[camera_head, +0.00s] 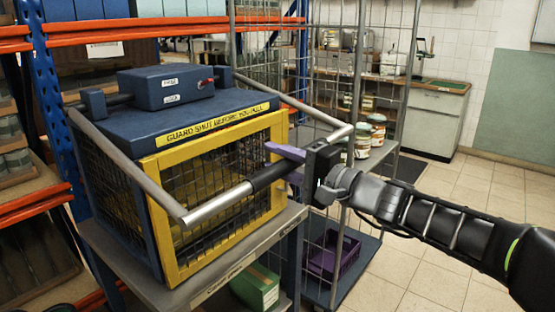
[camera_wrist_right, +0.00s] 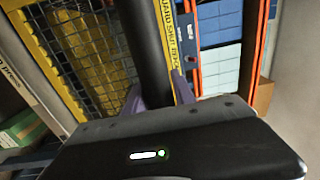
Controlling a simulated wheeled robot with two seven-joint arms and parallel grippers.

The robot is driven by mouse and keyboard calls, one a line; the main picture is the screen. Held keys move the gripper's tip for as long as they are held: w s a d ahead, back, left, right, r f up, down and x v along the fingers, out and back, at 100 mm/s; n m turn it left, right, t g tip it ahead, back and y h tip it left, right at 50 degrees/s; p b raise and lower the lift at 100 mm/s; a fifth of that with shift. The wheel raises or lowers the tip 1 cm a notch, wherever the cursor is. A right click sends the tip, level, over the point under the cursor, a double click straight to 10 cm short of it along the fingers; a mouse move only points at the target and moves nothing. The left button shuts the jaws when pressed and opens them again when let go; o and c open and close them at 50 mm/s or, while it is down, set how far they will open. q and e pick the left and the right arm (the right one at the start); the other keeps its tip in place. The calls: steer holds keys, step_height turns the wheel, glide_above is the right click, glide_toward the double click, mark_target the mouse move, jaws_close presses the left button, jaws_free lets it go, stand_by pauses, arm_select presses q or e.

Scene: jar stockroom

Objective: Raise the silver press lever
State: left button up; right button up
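The silver press lever (camera_head: 215,206) is a U-shaped bar with arms along both sides of the blue press (camera_head: 190,120) and a crossbar in front of its yellow mesh guard (camera_head: 165,205). The lever is down in front of the guard. My right gripper (camera_head: 287,166) has its purple fingers on either side of the crossbar's black grip. In the right wrist view the dark grip (camera_wrist_right: 143,40) runs between the two fingers (camera_wrist_right: 158,94), which appear closed against it. Its far part is hidden behind the gripper. My left gripper is not in view.
The press stands on a grey bench (camera_head: 240,270) with a green box (camera_head: 256,287) below. A wire cage trolley (camera_head: 340,255) with jars and a purple crate (camera_head: 333,252) stands close behind my right gripper. Orange-beamed racking is at left; tiled floor is clear at right.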

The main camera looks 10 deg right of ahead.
jaws_close()
stand_by(1.1)
